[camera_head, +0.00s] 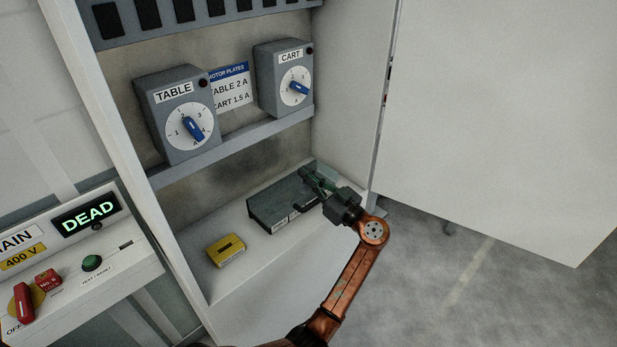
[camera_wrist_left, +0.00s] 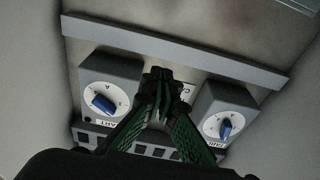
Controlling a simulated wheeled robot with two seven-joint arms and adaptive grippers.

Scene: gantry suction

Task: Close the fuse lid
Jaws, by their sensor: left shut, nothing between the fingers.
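The dark grey fuse box (camera_head: 272,205) sits on the cabinet floor, with white labels along its front. Its top looks flat and dark; I cannot clearly tell the lid from the box or how far the lid is closed. My left gripper (camera_head: 308,174) is at the right end of the box, over or beside its top, and hides part of that end. Its green fingers are shut and empty; they also show in the left wrist view (camera_wrist_left: 158,82). I cannot tell whether they touch the box. My right gripper is not in view.
A yellow block (camera_head: 226,250) lies on the cabinet floor left of the box. TABLE (camera_head: 168,125) and CART (camera_head: 272,75) dial units stand on the shelf above. The open cabinet door (camera_head: 500,110) is at right. A control panel reading DEAD (camera_head: 90,214) is at left.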

